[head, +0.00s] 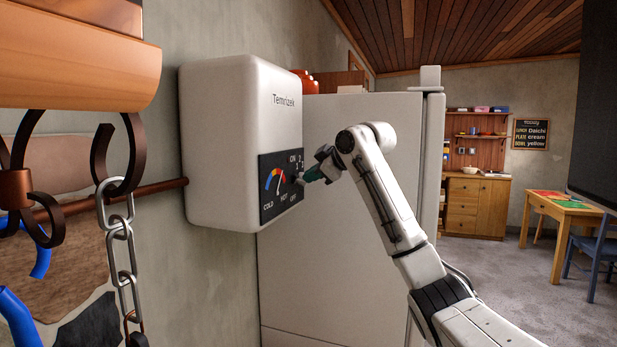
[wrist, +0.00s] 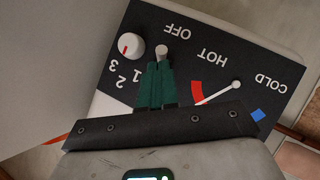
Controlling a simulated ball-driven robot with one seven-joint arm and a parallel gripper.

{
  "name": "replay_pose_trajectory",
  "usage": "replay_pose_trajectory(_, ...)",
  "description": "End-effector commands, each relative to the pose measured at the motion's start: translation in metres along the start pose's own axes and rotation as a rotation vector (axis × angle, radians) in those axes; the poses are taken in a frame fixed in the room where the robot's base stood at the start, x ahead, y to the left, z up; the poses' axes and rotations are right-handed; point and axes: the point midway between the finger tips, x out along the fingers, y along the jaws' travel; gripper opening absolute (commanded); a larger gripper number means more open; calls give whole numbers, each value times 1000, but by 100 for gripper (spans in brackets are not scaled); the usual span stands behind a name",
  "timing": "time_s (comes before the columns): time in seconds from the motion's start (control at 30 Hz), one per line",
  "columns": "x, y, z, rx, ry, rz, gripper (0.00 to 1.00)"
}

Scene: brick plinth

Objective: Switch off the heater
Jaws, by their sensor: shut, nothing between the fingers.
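The heater (head: 225,140) is a white wall box marked "Temrizek" with a black control panel (head: 267,190). The panel has a coloured COLD-HOT gauge, ON and OFF marks and numbers. In the wrist view the panel appears upside down. A small white lever (wrist: 162,52) shows near the word OFF, right at my fingertips; its base is hidden, and I cannot tell whether they touch. A round white knob with a red mark (wrist: 131,45) is beside it. My gripper (head: 308,177) is shut and empty at the panel's right side. It shows green fingers in the wrist view (wrist: 160,68).
A tall white cabinet (head: 345,240) stands right behind the heater and my arm. A copper pipe (head: 160,189) enters the heater from the left. Hooks and a chain (head: 122,255) hang at the near left. Open floor lies to the right, before a wooden table (head: 560,212).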

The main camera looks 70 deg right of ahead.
Motion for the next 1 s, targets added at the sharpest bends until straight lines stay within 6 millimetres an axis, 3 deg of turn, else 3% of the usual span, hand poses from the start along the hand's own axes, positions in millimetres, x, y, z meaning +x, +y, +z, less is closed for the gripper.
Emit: replay_pose_trajectory(1.0, -8, 10, -14, -6, -9, -4, 0)
